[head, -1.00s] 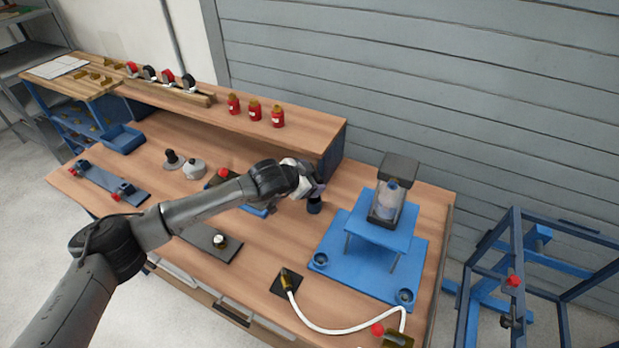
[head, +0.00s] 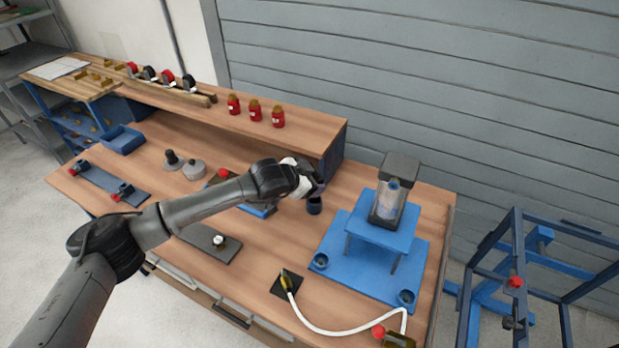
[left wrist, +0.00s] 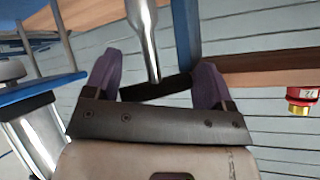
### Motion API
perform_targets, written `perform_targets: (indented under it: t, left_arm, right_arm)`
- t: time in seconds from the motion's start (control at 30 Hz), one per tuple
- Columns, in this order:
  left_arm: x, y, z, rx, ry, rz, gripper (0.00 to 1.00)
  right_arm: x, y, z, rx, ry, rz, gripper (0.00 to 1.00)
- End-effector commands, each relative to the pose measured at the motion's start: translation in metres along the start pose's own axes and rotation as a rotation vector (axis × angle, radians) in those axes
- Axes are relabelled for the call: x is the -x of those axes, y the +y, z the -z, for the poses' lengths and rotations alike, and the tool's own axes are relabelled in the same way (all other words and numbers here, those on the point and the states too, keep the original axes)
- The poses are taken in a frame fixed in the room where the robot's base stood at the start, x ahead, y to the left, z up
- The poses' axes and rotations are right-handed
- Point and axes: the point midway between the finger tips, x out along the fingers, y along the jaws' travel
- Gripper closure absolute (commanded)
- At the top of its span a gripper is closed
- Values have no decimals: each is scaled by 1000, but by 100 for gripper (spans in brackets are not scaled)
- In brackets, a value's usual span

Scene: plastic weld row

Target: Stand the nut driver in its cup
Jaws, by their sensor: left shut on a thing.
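My left gripper (head: 317,188) is above the right-middle of the bench. In the left wrist view its two purple fingers (left wrist: 157,85) stand apart, shut on the nut driver. The nut driver (left wrist: 143,40) shows there as a shiny metal shaft with a black part between the fingers. That view is upside down, so the shaft points downward. A small dark blue cup (head: 314,207) stands on the bench just below the gripper in the head view. Whether the shaft tip is over or inside the cup is hidden. My right gripper is out of view.
A raised wooden shelf (head: 300,123) with red bottles (head: 254,110) runs behind. A white hose (head: 335,328) lies in front.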

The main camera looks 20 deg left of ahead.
Motion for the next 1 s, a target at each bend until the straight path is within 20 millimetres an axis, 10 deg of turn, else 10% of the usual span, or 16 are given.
perform_targets:
  t: [1.0]
  left_arm:
    - [-14, 8, -19, 0, 0, 0, 68]
  right_arm:
    - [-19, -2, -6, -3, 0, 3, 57]
